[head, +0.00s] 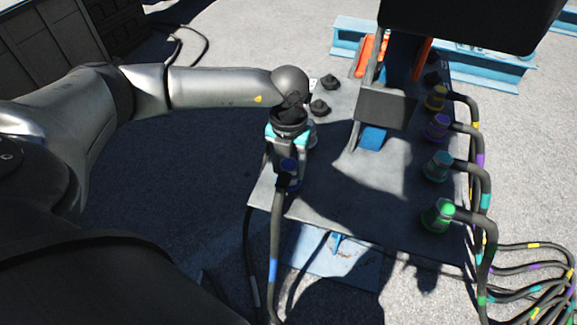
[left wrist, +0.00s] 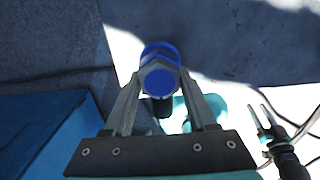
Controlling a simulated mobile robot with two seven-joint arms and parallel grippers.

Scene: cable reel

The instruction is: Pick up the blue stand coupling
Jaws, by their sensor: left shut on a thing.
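The blue stand coupling (head: 288,165) is at the front left edge of the grey stand plate in the head view, with a black cable (head: 276,230) running down from it. My left gripper (head: 287,160) reaches down over it, its fingers partly hidden by its own body. In the left wrist view the blue coupling (left wrist: 160,55) shows a round blue rim and a paler hexagonal part between the two fingertips. The left gripper is shut on it. My right gripper (left wrist: 260,112) appears small at the right of the left wrist view, its two fingers apart and empty.
Yellow (head: 436,98), purple (head: 437,126), teal (head: 438,166) and green (head: 438,215) couplings line the right side of the stand plate (head: 345,215). Their cables heap at lower right. A dark upright panel (head: 470,20) stands at the back. Black caps (head: 319,108) sit near my left wrist.

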